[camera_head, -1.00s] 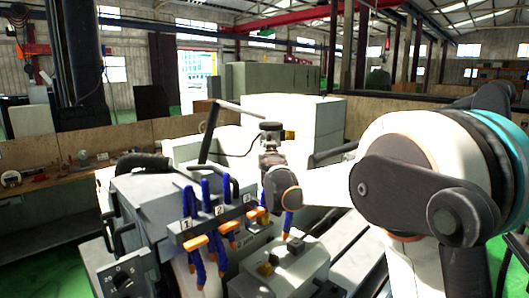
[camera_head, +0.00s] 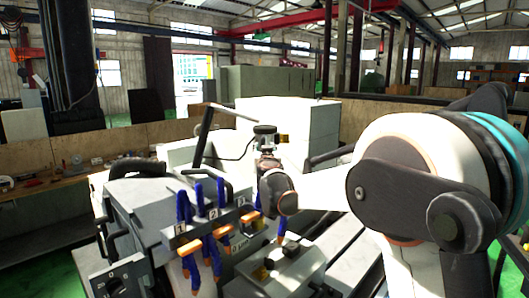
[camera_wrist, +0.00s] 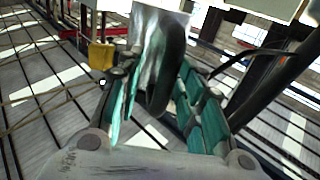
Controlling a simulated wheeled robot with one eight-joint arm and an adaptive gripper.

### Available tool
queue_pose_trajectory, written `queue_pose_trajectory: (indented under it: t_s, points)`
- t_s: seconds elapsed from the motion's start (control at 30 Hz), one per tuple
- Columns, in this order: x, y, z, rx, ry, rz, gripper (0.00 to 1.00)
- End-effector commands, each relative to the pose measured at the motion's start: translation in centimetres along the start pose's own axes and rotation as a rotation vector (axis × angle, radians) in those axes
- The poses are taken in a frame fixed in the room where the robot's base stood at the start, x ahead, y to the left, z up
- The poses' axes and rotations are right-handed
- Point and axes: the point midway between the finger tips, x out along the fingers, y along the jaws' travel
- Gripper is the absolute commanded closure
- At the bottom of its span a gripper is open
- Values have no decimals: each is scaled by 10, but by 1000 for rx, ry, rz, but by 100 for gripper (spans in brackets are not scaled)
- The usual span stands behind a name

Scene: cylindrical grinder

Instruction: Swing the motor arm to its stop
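The grinder (camera_head: 150,205) stands ahead of me, with a light grey body. A dark slanted post (camera_head: 204,135) with a thin bar at its top rises behind its front panel. I cannot tell for certain which part is the motor arm. My wrist (camera_head: 266,150) is above the machine, right of the post; its fingers cannot be made out in the head view. In the wrist view my gripper (camera_wrist: 168,95) is open, with teal-padded fingers apart.
A wooden-backed bench (camera_head: 45,200) runs along the left. A large white box (camera_head: 290,125) stands behind.

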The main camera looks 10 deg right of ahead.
Motion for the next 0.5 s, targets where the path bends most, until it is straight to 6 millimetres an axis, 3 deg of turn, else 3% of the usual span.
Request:
queue_pose_trajectory:
  t_s: [0.5]
  points:
    - [-91, 0, 0, 0, 0, 0, 66]
